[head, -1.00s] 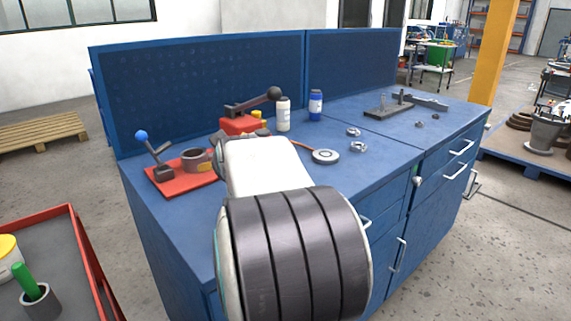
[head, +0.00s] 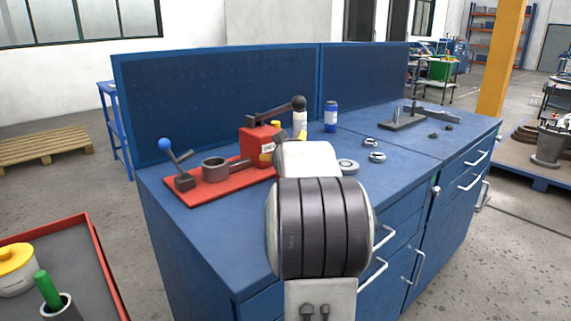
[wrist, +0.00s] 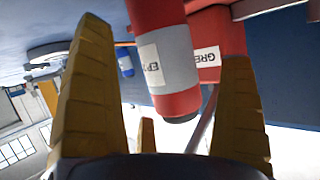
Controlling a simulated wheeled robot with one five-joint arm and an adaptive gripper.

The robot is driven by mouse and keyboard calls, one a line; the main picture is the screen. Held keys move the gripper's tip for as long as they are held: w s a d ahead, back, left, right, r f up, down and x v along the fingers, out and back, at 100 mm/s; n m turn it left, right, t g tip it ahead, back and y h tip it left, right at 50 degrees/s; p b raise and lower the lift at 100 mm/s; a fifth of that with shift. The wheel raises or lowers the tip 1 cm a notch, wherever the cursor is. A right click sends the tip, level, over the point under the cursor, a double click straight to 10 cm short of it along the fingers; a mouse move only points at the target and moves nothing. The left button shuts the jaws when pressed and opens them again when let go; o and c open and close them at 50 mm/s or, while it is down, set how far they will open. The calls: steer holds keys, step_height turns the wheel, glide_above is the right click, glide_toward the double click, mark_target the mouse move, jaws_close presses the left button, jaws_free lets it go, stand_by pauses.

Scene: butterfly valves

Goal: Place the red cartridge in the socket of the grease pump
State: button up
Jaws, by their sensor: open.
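In the wrist view, which is upside down, the red cartridge (wrist: 165,50) has a white label and a dark end. It lies between the two yellow fingers of my gripper (wrist: 165,45), with visible gaps on both sides. The gripper is open. The red body of the grease pump (wrist: 208,68) with its white label is just behind the cartridge. In the head view the pump (head: 254,146) stands on a red plate on the blue bench, with a black-knobbed lever above. I cannot tell which opening is the socket.
The red plate also carries a grey cup (head: 215,168) and a blue-knobbed lever (head: 165,145). A red-rimmed cart (head: 103,268) is at left.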

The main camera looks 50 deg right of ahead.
steer(key=shift+w+d+f, duration=0.3)
steer(key=shift+w+d, duration=0.15)
steer(key=shift+w, duration=0.05)
steer(key=shift+c, duration=0.3)
steer(key=c, duration=1.3)
steer(key=shift+r, duration=0.15)
steer(key=shift+c, duration=0.2)
